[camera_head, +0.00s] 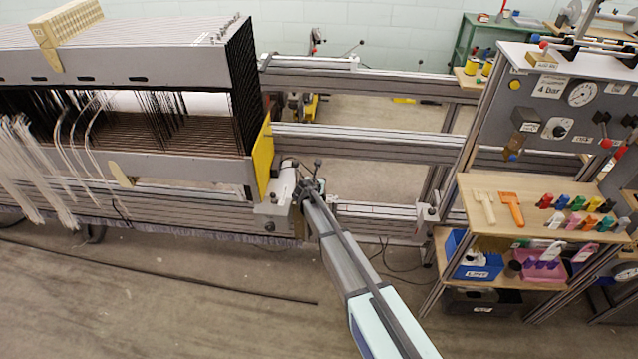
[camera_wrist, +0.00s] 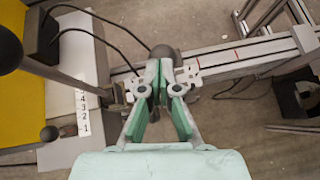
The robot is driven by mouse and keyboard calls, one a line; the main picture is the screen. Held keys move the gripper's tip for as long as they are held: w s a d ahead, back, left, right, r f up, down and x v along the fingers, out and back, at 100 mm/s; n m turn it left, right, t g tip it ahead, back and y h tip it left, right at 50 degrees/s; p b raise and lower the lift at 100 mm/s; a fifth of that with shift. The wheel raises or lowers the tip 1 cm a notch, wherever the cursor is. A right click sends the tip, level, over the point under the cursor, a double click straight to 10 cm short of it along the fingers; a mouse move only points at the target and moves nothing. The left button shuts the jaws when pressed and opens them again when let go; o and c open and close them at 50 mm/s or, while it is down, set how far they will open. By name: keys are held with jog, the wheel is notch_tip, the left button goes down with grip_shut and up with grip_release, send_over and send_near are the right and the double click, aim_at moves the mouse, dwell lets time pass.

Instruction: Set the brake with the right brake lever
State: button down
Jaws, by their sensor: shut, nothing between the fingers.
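My gripper (camera_head: 310,188) is at the right end of the loom's beam, beside a light grey bracket housing (camera_head: 272,212). In the wrist view my gripper (camera_wrist: 163,82) has its green-padded fingers together at the tips with nothing held. A dark round knob (camera_wrist: 165,52) shows just beyond the fingertips; I cannot tell whether they touch it. A second dark ball knob on a grey rod (camera_wrist: 42,70) stands at the left of the wrist view. In the head view a small dark knob (camera_head: 318,162) stands above my gripper. I cannot tell which knob belongs to the right brake lever.
A yellow side plate (camera_head: 263,160) and a numbered scale (camera_wrist: 82,112) are close on the left. Grey rails (camera_head: 370,215) run to the right. A wooden shelf with tools (camera_head: 470,205) stands further right. Black cables (camera_wrist: 115,45) run near my gripper.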

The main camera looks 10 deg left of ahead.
jog(key=w+r+b+v, duration=0.1)
jog(key=b+v, duration=0.1)
jog(key=v, duration=1.1)
jog(key=shift+a+r+b, duration=0.2)
jog(key=shift+a+b, duration=0.1)
jog(key=shift+b, duration=0.05)
